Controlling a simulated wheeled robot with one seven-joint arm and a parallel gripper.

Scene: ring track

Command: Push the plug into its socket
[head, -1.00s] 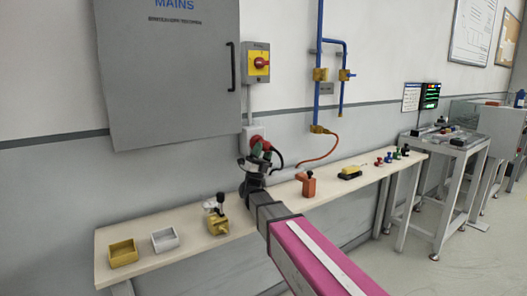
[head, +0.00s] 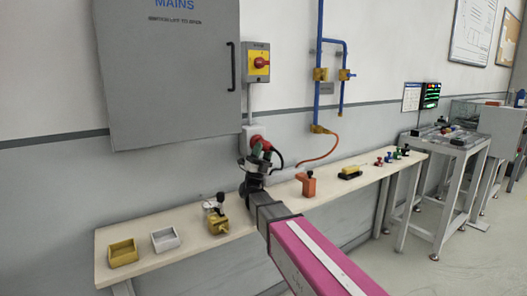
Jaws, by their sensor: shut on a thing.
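In the head view, a red socket (head: 258,141) shows on a pale wall box (head: 246,134) below the isolator switch. My gripper (head: 259,155), with green fingers, is right in front of and below the socket, at the end of my arm. It is shut on the plug, which is mostly hidden by the fingers and wrist. A black cable (head: 279,160) loops out to the right of the fingers. I cannot tell how deep the plug sits relative to the socket.
A narrow bench (head: 180,241) runs below, with a yellow bin (head: 123,252), a grey bin (head: 165,239), a brass valve (head: 218,223) and an orange block (head: 307,185). A grey mains cabinet (head: 170,80) hangs upper left. An orange hose (head: 322,152) hangs at the right.

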